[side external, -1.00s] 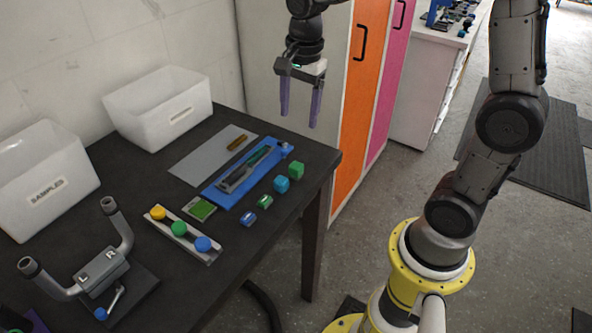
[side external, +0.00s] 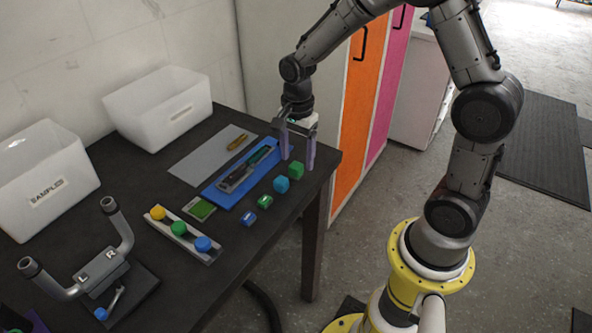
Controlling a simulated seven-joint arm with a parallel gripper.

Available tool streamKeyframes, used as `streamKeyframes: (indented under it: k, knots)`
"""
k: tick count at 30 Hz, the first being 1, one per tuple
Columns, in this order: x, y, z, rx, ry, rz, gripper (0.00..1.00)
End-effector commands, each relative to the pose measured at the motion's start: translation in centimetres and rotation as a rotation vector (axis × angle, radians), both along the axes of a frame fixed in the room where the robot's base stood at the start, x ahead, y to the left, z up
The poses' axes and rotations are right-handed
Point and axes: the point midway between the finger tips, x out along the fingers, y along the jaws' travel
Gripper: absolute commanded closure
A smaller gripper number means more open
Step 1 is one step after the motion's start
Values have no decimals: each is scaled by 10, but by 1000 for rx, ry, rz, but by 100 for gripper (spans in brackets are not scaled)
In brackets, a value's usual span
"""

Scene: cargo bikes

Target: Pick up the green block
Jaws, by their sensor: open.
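A green block (side external: 297,171) stands on the dark table near its right front corner, just behind and right of a blue-teal block (side external: 281,184). My gripper (side external: 298,163) is open and points down, its purple fingertips low, close over the green block. One finger shows to the left of the block and the other to its right. I cannot tell whether either finger touches it. A smaller green piece (side external: 264,202) and a blue piece (side external: 248,217) lie in the same row nearer the camera.
A blue tray (side external: 226,198) with tools lies left of the gripper. A grey sheet (side external: 196,166), two white bins (side external: 158,104) and a rail with yellow, green and blue knobs (side external: 183,234) are farther left. An orange cabinet door (side external: 361,105) stands right of the table.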

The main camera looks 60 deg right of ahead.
Motion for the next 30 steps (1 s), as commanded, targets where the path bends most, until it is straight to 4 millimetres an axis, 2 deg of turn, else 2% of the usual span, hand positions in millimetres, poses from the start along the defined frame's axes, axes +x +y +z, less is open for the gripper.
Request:
streamKeyframes:
  k: [3, 7, 16, 17, 28, 30]
  knots:
    - [2, 2, -19, 1, 6, 0, 28]
    - [2, 2, -34, 1, 4, 0, 28]
    - [3, 2, -38, 0, 1, 0, 28]
    - [3, 2, -38, 0, 1, 0, 31]
    - [3, 2, -38, 0, 1, 0, 98]
    - [3, 2, -38, 0, 1, 0, 100]
